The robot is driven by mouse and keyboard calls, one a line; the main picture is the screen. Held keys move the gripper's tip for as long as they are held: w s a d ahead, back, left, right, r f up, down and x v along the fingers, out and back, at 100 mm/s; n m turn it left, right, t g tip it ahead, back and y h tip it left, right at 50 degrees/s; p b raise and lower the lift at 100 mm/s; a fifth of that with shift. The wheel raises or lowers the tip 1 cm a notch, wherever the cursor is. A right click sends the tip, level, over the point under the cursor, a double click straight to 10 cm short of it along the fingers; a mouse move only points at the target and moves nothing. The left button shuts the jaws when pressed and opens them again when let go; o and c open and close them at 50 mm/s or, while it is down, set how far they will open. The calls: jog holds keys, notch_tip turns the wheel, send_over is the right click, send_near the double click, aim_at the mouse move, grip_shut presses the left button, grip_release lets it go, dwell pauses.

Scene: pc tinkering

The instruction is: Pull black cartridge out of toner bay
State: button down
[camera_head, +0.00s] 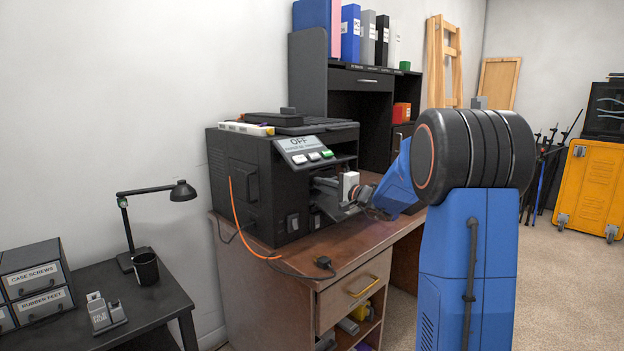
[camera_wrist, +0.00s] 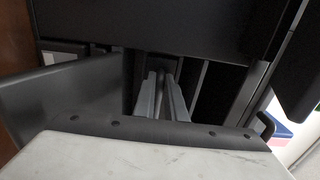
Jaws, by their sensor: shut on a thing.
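The black printer (camera_head: 265,175) stands on the wooden desk, its front bay open. My gripper (camera_head: 318,183) reaches into that bay from the right. In the wrist view, its two grey fingers (camera_wrist: 163,95) point into the dark bay and are shut on a narrow dark piece (camera_wrist: 164,76), which looks like the black cartridge. Most of that piece is hidden by the fingers and the bay's shadow. Other dark upright shapes (camera_wrist: 216,90) stand to the right of the fingers. I cannot tell how far the held piece sits inside the bay.
A dark panel (camera_wrist: 70,95) stands close left of the fingers. The printer's display reads OFF (camera_head: 298,143). An orange cable (camera_head: 236,215) hangs down the printer's side, and a black plug (camera_head: 324,263) lies at the desk's front edge. Open floor lies right of the desk.

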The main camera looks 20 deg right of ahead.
jog(key=shift+v, duration=2.2)
jog(key=c, duration=1.7)
grip_release()
jog(key=shift+s, duration=0.1)
jog(key=shift+v, duration=3.9)
